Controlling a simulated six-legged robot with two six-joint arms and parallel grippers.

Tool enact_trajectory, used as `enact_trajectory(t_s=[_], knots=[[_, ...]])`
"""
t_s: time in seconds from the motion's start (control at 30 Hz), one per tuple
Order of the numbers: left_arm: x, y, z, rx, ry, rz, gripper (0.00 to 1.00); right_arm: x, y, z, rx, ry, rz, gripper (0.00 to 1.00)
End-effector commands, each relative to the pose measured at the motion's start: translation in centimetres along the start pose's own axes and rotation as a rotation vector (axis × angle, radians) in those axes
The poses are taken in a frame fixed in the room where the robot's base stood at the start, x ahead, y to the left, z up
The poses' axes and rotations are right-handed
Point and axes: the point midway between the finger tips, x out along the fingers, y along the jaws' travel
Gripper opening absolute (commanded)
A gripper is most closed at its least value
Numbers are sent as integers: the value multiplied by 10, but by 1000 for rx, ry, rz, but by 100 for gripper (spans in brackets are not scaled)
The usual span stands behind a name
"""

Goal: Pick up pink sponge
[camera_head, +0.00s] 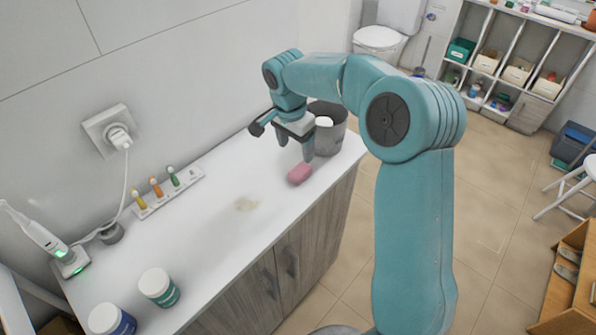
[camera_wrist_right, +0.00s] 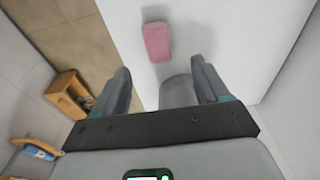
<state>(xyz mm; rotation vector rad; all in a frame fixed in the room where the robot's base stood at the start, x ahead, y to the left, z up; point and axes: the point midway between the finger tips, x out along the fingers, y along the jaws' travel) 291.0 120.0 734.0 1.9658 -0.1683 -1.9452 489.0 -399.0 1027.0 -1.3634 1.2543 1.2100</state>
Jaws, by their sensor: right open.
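The pink sponge (camera_head: 299,173) lies on the white countertop (camera_head: 215,230), near its front edge at the far end. My right gripper (camera_head: 295,150) is above the counter, just behind the sponge in the head view, with its fingers pointing down. In the right wrist view the sponge (camera_wrist_right: 157,42) lies beyond the fingertips, roughly between their lines. The right gripper (camera_wrist_right: 160,82) is open, and nothing is between its fingers but a grey object (camera_wrist_right: 178,92) further below. My left gripper is not in view.
A grey bin (camera_head: 328,128) stands on the counter close beside the right gripper. A strip with small coloured bottles (camera_head: 168,192), an electric toothbrush (camera_head: 45,240) and two white-lidded jars (camera_head: 158,286) stand to the left. A faint stain (camera_head: 246,204) marks the otherwise clear middle.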

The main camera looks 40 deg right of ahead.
Motion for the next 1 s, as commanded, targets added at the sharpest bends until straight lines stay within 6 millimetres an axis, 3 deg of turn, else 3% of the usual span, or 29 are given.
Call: enact_trajectory(t_s=[0.1,0.37,0.6,0.93,1.0], knots=[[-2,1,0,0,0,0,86,23,2,0,0,-1,4,74],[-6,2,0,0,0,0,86,46,1,0,0,-1,3,74],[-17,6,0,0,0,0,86,84,1,0,0,-1,3,74],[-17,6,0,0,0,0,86,94,-1,0,0,0,-1,74],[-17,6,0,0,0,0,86,94,-1,0,0,-1,-1,52]])
